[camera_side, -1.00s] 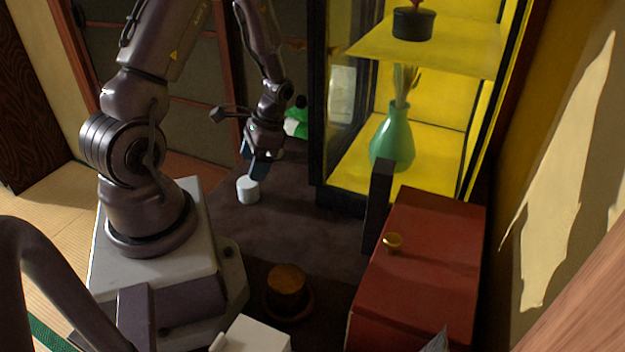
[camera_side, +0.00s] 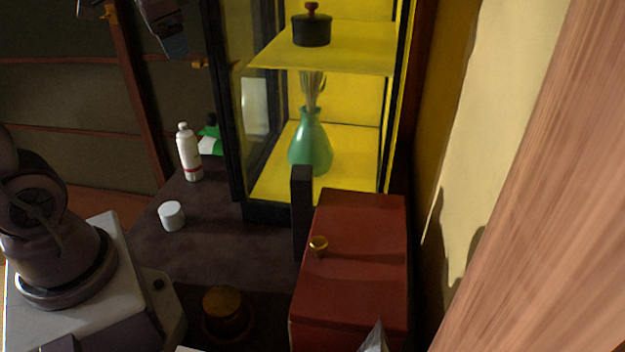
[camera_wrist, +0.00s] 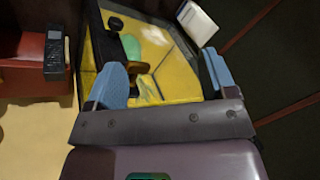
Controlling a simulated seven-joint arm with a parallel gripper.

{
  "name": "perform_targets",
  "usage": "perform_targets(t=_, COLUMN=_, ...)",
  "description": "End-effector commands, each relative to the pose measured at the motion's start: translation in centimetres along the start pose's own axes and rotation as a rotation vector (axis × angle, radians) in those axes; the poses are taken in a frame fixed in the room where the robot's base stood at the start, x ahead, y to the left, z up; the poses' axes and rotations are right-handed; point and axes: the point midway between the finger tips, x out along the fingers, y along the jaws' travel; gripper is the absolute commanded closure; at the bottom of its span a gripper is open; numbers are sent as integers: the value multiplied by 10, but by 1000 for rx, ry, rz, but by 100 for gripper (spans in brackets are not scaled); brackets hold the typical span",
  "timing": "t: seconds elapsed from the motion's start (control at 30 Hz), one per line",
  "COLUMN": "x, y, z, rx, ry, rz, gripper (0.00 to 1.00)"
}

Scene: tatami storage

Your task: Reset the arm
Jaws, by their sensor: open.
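My gripper (camera_wrist: 163,79) is open and empty in the wrist view, its two blue fingers spread apart. In the side view part of my gripper (camera_side: 170,35) shows at the top left, raised high above the dark tabletop (camera_side: 200,245) and clear of everything on it. A small white cylinder (camera_side: 172,216) stands on the tabletop well below it.
A yellow-lined cabinet (camera_side: 222,100) holds a green vase (camera_side: 310,145) and a black lidded pot (camera_side: 311,30). A white bottle (camera_side: 189,152) and a green-and-white item (camera_side: 209,138) stand left of it. A red box (camera_side: 350,260) with a gold knob (camera_side: 318,245) is at right.

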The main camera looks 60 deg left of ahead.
Motion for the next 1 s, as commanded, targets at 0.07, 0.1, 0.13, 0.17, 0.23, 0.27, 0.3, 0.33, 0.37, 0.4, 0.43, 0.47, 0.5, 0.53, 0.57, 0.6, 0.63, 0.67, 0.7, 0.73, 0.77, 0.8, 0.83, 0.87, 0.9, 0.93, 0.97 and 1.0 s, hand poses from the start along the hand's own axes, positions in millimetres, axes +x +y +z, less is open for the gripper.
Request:
perform_targets(t=0.07, x=-1, y=28, z=5, rx=71, ry=-8, rz=12, gripper=22)
perform_targets(t=0.1, x=0, y=38, z=8, rx=97, ry=-13, rz=14, gripper=22)
perform_targets(t=0.13, x=0, y=44, z=10, rx=115, ry=-16, rz=15, gripper=22)
perform_targets(t=0.17, x=1, y=50, z=13, rx=132, ry=-20, rz=18, gripper=22)
perform_targets(t=0.23, x=2, y=62, z=18, rx=168, ry=-25, rz=19, gripper=22)
perform_targets(t=0.27, x=3, y=67, z=20, rx=182, ry=-27, rz=20, gripper=22)
perform_targets(t=0.3, x=3, y=73, z=22, rx=199, ry=-27, rz=21, gripper=22)
perform_targets(t=0.33, x=4, y=77, z=24, rx=213, ry=-28, rz=22, gripper=22)
perform_targets(t=0.37, x=4, y=81, z=26, rx=224, ry=-27, rz=23, gripper=22)
perform_targets(t=0.4, x=5, y=87, z=28, rx=241, ry=-27, rz=24, gripper=22)
perform_targets(t=0.43, x=5, y=91, z=30, rx=251, ry=-25, rz=26, gripper=22)
perform_targets(t=0.47, x=5, y=95, z=31, rx=260, ry=-23, rz=28, gripper=22)
perform_targets(t=0.5, x=6, y=101, z=34, rx=274, ry=-19, rz=32, gripper=22)
perform_targets(t=0.53, x=6, y=105, z=36, rx=280, ry=-15, rz=35, gripper=22)
perform_targets(t=0.57, x=5, y=111, z=38, rx=288, ry=-9, rz=41, gripper=22)
perform_targets(t=0.6, x=4, y=118, z=41, rx=291, ry=2, rz=51, gripper=22)
perform_targets(t=0.63, x=3, y=124, z=42, rx=290, ry=12, rz=59, gripper=22)
perform_targets(t=0.67, x=2, y=129, z=44, rx=281, ry=22, rz=69, gripper=22)
perform_targets(t=0.7, x=-1, y=136, z=46, rx=267, ry=38, rz=85, gripper=22)
perform_targets(t=0.73, x=-3, y=141, z=46, rx=250, ry=53, rz=97, gripper=22)
perform_targets(t=0.77, x=-6, y=146, z=47, rx=231, ry=67, rz=112, gripper=22)
perform_targets(t=0.8, x=-10, y=153, z=48, rx=201, ry=86, rz=132, gripper=22)
perform_targets(t=0.83, x=-13, y=157, z=48, rx=179, ry=99, rz=146, gripper=22)
perform_targets(t=0.87, x=-17, y=161, z=48, rx=156, ry=112, rz=160, gripper=22)
perform_targets(t=0.9, x=-21, y=166, z=48, rx=127, ry=128, rz=178, gripper=22)
perform_targets(t=0.93, x=-24, y=170, z=47, rx=104, ry=140, rz=191, gripper=22)
perform_targets(t=0.97, x=-27, y=174, z=47, rx=81, ry=152, rz=203, gripper=22)
perform_targets(t=1.0, x=-32, y=178, z=46, rx=52, ry=168, rz=220, gripper=22)
